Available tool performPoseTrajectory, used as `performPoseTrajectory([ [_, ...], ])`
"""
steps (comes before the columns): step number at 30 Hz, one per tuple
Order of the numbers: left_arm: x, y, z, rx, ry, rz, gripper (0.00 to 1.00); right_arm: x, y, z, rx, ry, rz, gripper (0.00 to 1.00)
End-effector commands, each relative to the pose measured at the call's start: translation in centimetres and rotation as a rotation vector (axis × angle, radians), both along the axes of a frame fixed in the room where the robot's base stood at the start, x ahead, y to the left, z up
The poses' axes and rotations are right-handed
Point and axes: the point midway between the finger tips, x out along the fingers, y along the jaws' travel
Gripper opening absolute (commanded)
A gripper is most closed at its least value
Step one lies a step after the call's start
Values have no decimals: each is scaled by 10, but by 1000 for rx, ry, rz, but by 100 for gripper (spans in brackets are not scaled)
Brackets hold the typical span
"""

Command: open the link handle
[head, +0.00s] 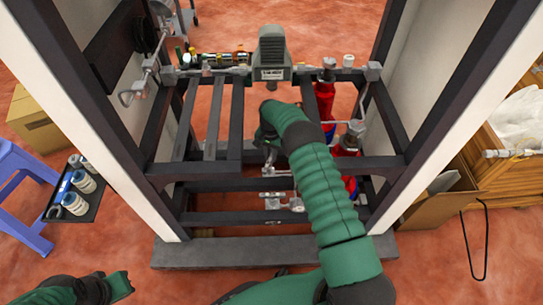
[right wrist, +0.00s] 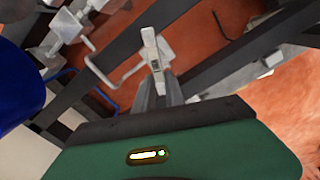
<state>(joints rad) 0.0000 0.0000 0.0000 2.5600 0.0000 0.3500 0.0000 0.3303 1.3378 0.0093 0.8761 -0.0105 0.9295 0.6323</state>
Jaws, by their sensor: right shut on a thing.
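My right arm reaches into the dark frame, and my right gripper (head: 270,152) points down behind my forearm, partly hidden by it. Metal link parts (head: 277,172) show just below its fingers. In the right wrist view, the fingers (right wrist: 164,90) are shut on a pale metal bar, which I take to be the link handle (right wrist: 152,47); it sticks out past the fingertips. Its other end and joint are hard to make out. My left gripper (head: 119,286) is at the lower left, away from the frame; its jaw gap is not clear.
The frame's dark slats (head: 211,122) and uprights stand close on both sides of my right arm. Red bottles (head: 325,100) are to its right. A lower metal fitting (head: 283,201) sits on a crossbar. A tray (head: 56,212) with jars and a blue stool (head: 22,170) stand left.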

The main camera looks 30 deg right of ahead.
Motion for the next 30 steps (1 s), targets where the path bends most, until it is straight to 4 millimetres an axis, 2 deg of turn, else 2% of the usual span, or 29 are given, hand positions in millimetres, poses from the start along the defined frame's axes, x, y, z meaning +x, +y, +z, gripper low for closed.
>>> performPoseTrajectory([
  [20,0,0,-1,0,0,0,0,3,-3,1,-8,-7,72,0],
  [21,0,0,-1,0,0,0,0,3,-3,1,-9,-8,72,16],
  [25,0,0,-1,0,0,0,0,3,-2,1,-7,-6,71,33],
  [26,0,0,-1,0,0,0,0,3,-1,1,-6,-5,71,36],
  [30,0,0,0,0,0,0,0,2,-1,1,-4,-5,71,36],
])
